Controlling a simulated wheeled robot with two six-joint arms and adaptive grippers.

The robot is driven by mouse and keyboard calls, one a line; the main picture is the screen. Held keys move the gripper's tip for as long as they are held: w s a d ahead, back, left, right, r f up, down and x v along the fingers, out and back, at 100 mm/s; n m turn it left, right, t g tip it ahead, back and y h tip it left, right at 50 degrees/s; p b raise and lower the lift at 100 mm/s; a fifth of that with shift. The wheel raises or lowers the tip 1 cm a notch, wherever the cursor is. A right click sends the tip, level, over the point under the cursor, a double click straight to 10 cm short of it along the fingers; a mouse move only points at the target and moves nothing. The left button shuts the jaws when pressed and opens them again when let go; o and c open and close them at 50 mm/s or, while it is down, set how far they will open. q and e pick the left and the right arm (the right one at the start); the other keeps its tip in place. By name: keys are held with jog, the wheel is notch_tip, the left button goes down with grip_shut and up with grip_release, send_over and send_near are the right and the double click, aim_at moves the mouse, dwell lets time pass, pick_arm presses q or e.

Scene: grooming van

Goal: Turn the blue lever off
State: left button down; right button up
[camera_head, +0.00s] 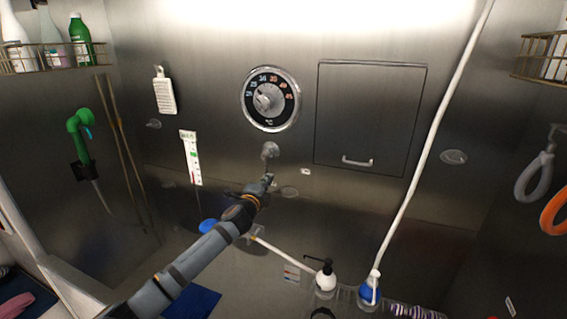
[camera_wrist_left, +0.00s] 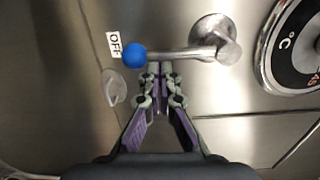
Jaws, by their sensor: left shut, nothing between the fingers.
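The lever has a metal rod and a blue ball end (camera_wrist_left: 134,55). In the left wrist view it runs left from its round hub (camera_wrist_left: 213,35), and the ball appears right beside the white OFF label (camera_wrist_left: 115,44). My left gripper (camera_wrist_left: 160,70) is shut and empty, its fingertips just below the rod near the ball; I cannot tell whether they touch. In the head view the hub (camera_head: 270,149) is under the dial, and my left gripper (camera_head: 267,179) is just below it, hiding most of the lever. My right gripper is not in view.
A round temperature dial (camera_head: 270,98) is above the lever on the steel wall. A closed panel with a handle (camera_head: 372,118) is at its right. A white thermometer strip (camera_head: 191,158) hangs at its left. Pump bottles (camera_head: 326,280) stand below right.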

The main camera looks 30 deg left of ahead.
pick_arm(q)
jog(key=shift+a, duration=0.1)
dwell(0.5)
jog(key=v, duration=0.7)
jog(key=shift+s, duration=0.25)
